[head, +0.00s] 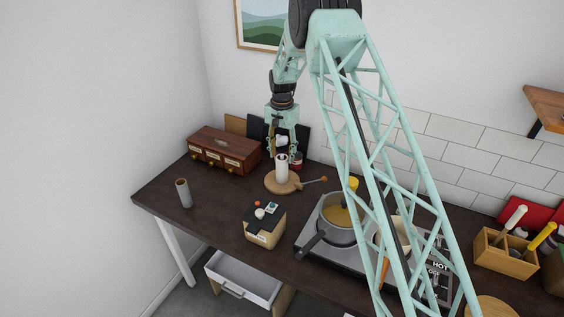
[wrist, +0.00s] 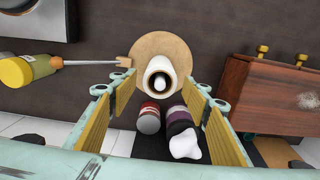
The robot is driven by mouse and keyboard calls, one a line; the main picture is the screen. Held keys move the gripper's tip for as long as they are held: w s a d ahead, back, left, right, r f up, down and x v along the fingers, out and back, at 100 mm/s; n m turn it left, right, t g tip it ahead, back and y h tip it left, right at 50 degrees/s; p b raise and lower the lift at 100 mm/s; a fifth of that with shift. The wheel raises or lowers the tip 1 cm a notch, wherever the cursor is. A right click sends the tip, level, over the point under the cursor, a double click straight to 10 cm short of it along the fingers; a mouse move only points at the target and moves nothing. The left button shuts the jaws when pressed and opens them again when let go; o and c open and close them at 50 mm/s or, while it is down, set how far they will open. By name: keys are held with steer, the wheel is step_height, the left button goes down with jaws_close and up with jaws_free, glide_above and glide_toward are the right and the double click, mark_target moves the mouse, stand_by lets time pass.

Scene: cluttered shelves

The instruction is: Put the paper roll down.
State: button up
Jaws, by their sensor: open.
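The white paper roll (head: 282,168) stands upright on a round wooden base (head: 272,186) on the dark worktop. In the wrist view the roll (wrist: 158,66) is seen end-on, with a pale peg tip inside its dark hole, and the round base (wrist: 140,48) shows around it. My gripper (head: 282,152) is over the roll, pointing down. In the wrist view its fingers (wrist: 163,92) are spread wide, one on each side of the roll, with visible gaps and nothing held. I cannot tell how far the fingertips are above the roll.
A wooden drawer box (head: 223,149) is to the left. A pot (head: 340,220) is on the hob.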

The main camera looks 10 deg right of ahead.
steer(key=shift+r, duration=1)
